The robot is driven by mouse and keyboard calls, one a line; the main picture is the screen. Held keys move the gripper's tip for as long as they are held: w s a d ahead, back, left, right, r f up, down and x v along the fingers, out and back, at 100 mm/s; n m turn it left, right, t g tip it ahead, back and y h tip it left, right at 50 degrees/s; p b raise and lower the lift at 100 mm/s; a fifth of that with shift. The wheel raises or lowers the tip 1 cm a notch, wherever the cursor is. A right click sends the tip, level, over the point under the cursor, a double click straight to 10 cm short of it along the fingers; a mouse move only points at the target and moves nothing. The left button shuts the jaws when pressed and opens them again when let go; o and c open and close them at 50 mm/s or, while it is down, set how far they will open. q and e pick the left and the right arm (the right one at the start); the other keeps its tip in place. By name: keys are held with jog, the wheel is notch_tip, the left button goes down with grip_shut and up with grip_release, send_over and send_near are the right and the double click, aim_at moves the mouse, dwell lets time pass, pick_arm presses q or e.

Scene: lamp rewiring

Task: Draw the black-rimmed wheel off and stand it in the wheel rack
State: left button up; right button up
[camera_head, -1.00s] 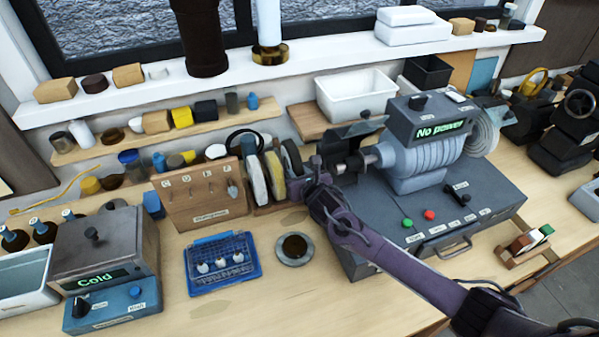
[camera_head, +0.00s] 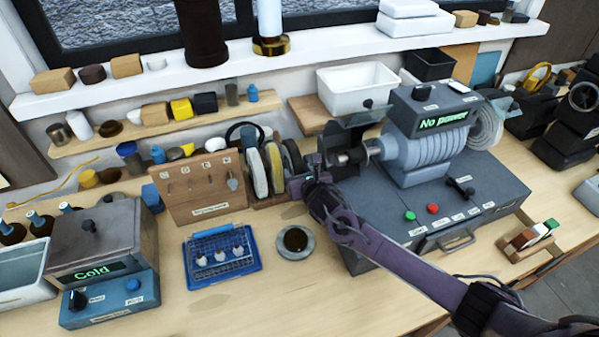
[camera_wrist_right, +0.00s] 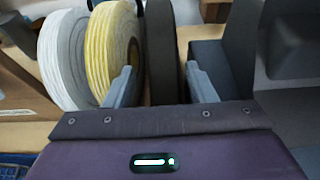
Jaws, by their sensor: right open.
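The black-rimmed wheel (camera_head: 291,157) stands upright at the right end of the wheel rack (camera_head: 268,203), beside a yellow wheel (camera_head: 274,168) and a white wheel (camera_head: 257,173). In the right wrist view the dark wheel (camera_wrist_right: 161,45) is edge-on, between my open fingers, with a gap showing on the right. My right gripper (camera_head: 302,185) is at the near side of the rack; its fingertips show in the wrist view (camera_wrist_right: 160,85). The wheel's lower part is hidden by the gripper. The grinder's spindle (camera_head: 355,155) shows no wheel on it. My left gripper is out of view.
The grey grinder (camera_head: 415,150), reading "No power", stands just right of the rack. A wooden hook board (camera_head: 195,200) is to the left. A round dish (camera_head: 295,243) and a blue tray (camera_head: 220,265) lie in front. Bare bench shows at the front.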

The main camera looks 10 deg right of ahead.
jog(key=shift+d, duration=0.15)
jog(key=shift+s+d, duration=0.1)
jog(key=shift+s, duration=0.45)
jog(key=a+b+v, duration=0.1)
jog(key=b+v, duration=0.1)
jog(key=v, duration=0.4)
jog(key=shift+s+d+r, duration=0.3)
jog(key=shift+d, duration=0.1)
